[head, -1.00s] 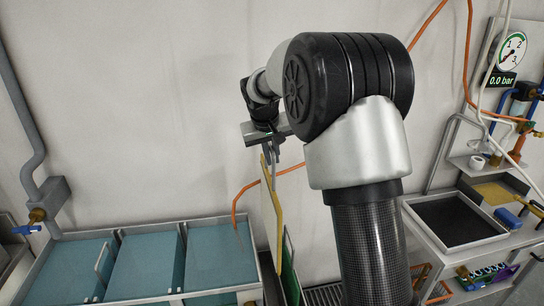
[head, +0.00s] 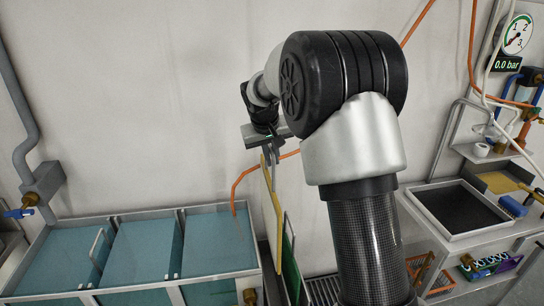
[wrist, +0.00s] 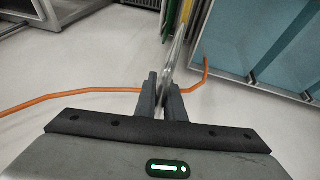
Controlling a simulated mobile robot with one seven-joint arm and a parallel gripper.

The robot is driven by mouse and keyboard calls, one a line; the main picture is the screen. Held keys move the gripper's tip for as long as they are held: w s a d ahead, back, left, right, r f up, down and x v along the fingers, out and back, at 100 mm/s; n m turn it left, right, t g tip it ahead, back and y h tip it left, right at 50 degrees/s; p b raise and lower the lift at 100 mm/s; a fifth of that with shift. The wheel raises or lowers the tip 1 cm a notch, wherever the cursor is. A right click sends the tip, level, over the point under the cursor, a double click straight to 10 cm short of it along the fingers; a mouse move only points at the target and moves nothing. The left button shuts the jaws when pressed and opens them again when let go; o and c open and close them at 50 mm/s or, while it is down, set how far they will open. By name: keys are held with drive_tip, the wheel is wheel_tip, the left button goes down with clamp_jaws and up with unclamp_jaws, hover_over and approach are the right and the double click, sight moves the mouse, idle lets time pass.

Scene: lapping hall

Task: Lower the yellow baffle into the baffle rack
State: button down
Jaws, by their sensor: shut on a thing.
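The yellow baffle (head: 273,210) is a thin upright plate, seen nearly edge-on in the head view. My gripper (head: 268,152) is shut on its top end, and the plate hangs below the jaws. In the wrist view my gripper (wrist: 162,98) has its fingers closed on a thin grey upright part. A green baffle (head: 291,262) stands just right of the yellow one, low down between metal rails of what looks like the baffle rack (head: 284,222). My arm hides part of the rack. I cannot tell whether the yellow baffle's lower edge is inside a slot.
A metal-framed tank (head: 150,291) with blue-green sections stands left of the baffle. A bench with a black tray (head: 462,208) and a pressure gauge (head: 517,35) are at the right.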

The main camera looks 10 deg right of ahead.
wheel_tip(320, 180, down, 30)
drive_tip(key=b, duration=2.1)
drive_tip(key=shift+r, duration=0.15)
idle(1.0)
drive_tip(key=shift+w+f+b, duration=0.1)
drive_tip(key=shift+f+b, duration=0.35)
drive_tip(key=shift+f, duration=0.15)
idle(0.6)
